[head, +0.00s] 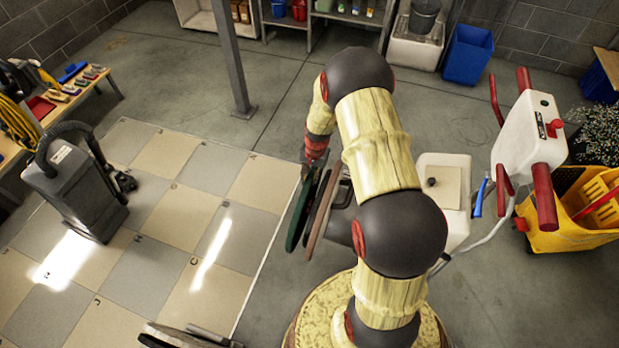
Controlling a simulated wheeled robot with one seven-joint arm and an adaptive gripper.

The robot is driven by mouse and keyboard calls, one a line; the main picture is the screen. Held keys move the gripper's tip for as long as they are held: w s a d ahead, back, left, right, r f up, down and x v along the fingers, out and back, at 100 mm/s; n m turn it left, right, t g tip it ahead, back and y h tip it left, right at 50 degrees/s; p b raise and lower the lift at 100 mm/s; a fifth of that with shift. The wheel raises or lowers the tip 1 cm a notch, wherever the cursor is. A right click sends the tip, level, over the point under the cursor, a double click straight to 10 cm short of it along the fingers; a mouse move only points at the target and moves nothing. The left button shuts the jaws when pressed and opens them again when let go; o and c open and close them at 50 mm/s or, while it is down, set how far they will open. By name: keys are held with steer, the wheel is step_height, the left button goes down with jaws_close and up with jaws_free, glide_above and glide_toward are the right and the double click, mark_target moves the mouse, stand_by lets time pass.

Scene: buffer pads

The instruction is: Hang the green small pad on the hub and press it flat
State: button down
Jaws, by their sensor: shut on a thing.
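The green pad (299,213) is a thin round disc standing nearly on edge, left of my arm. Darker and brownish discs stand close along its right side. The hub is probably among these discs (322,214), but I cannot make it out. My gripper (315,164) is at the top edge of the green pad, shut on it. The fingertips are small and partly hidden by the arm. I cannot tell whether the pad touches the disc beside it.
The floor machine has a white handle head (528,135) with red grips at right. A yellow mop bucket (575,215) stands beyond it. A grey vacuum (75,190) stands on the checkered floor at left. A metal post (234,60) rises behind. The tiles between are clear.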

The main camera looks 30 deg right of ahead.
steer(key=shift+d, duration=0.1)
stand_by(0.3)
steer(key=shift+s+d, duration=0.35)
steer(key=shift+s, duration=0.25)
steer(key=shift+s+d+f, duration=0.1)
steer(key=shift+s+d, duration=0.25)
steer(key=shift+s, duration=0.1)
steer(key=shift+s+d+p, duration=0.1)
steer(key=shift+d+p, duration=0.05)
steer(key=shift+p, duration=0.3)
stand_by(0.8)
steer(key=shift+f, duration=0.3)
stand_by(0.8)
steer(key=c, duration=1.6)
jaws_free()
